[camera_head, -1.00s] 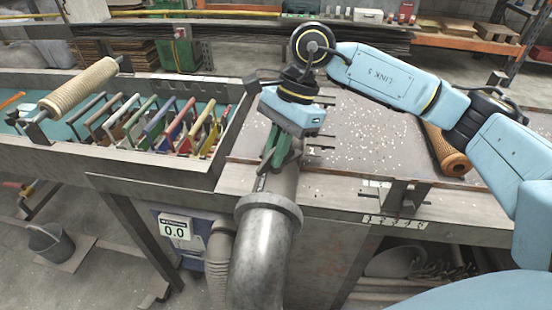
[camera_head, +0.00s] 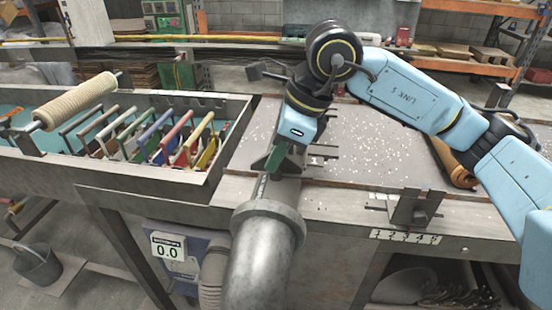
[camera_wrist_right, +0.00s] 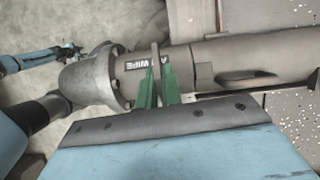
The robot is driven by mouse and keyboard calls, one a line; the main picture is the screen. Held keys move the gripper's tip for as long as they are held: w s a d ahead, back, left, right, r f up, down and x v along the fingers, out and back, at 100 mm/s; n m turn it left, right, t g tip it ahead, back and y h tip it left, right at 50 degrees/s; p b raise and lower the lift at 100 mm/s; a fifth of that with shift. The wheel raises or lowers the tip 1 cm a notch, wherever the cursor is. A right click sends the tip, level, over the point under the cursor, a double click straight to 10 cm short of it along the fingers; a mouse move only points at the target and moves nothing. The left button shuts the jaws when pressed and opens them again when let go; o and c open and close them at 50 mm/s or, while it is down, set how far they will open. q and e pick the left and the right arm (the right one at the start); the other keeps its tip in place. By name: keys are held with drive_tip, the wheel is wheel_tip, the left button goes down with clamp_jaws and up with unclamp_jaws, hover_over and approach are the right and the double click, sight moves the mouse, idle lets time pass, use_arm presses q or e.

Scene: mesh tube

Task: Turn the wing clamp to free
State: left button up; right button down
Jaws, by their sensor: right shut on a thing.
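The wing clamp shows in the right wrist view as a thin upright grey wing (camera_wrist_right: 156,58) on a grey pipe, beside a label of which I read "WIPE". My right gripper (camera_wrist_right: 157,85) has its green fingers on both sides of the wing and is shut on it. In the head view the right gripper (camera_head: 286,160) reaches down onto the pipe just behind its flange, and hides the wing there. A small blue arm part of mine shows at the upper left of the right wrist view; whether its gripper is open or shut is unclear.
The flanged grey pipe (camera_head: 264,245) bends toward me at the bench front. A metal trough (camera_head: 70,182) with several coloured-handled frames stands left. A tan roll (camera_head: 76,103) lies across it. A speckled tabletop (camera_head: 380,140) lies right, with another tan roll (camera_head: 452,160).

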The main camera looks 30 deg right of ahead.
use_arm(q)
drive_tip(key=shift+a+f, duration=0.1)
drive_tip(key=shift+f, duration=0.1)
use_arm(e)
drive_tip(key=shift+m, duration=0.4)
use_arm(q)
drive_tip(key=shift+w, duration=0.2)
use_arm(e)
drive_tip(key=c, duration=1.6)
unclamp_jaws()
drive_tip(key=shift+o, duration=0.2)
